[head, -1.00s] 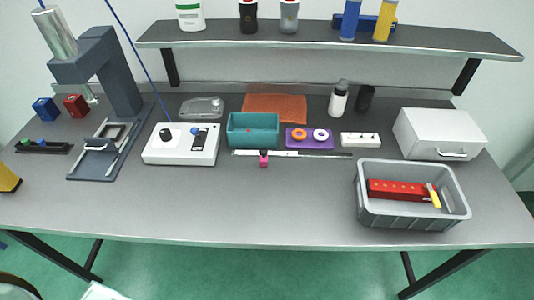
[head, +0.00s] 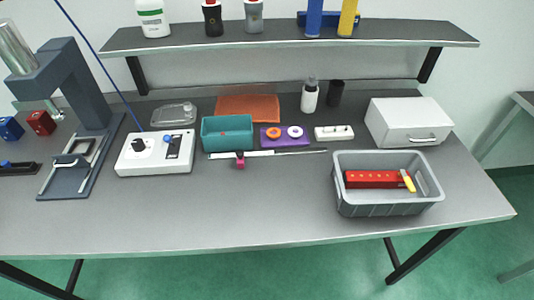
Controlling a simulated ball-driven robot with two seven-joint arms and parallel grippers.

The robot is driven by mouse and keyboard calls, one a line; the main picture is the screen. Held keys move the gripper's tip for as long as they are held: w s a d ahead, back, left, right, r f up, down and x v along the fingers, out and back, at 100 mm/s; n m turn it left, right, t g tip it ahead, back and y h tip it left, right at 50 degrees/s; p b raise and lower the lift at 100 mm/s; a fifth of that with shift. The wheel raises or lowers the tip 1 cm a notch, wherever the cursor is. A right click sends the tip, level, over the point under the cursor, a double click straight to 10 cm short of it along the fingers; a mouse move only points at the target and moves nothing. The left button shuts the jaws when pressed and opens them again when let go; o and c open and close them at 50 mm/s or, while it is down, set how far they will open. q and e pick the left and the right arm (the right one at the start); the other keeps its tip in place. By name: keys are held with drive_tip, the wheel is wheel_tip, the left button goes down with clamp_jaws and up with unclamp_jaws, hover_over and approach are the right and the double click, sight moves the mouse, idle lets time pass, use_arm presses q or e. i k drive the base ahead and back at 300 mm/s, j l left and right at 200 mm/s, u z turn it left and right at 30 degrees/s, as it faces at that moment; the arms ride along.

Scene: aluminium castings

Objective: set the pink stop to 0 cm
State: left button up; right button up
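The pink stop (head: 240,163) sits on a thin light rail or rule (head: 285,151) that lies on the table in front of the teal box. The stop is near the left part of the rail, with a dark piece at its top. Any scale marks are too small to read. Neither of my grippers shows in the head view.
Behind the rail stand a teal box (head: 227,133), a purple tray with two rings (head: 285,144) and a white block (head: 333,133). A white control box (head: 155,167) is left, a grey crate (head: 387,207) right. The table front (head: 250,210) is clear.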

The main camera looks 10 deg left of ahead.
sight(239, 154)
drive_tip(key=k+l+z, duration=0.15)
drive_tip(key=k, duration=0.2)
drive_tip(key=k+z, duration=0.2)
drive_tip(key=k, duration=0.2)
drive_tip(key=k+l+z, duration=0.15)
drive_tip(key=k, duration=0.2)
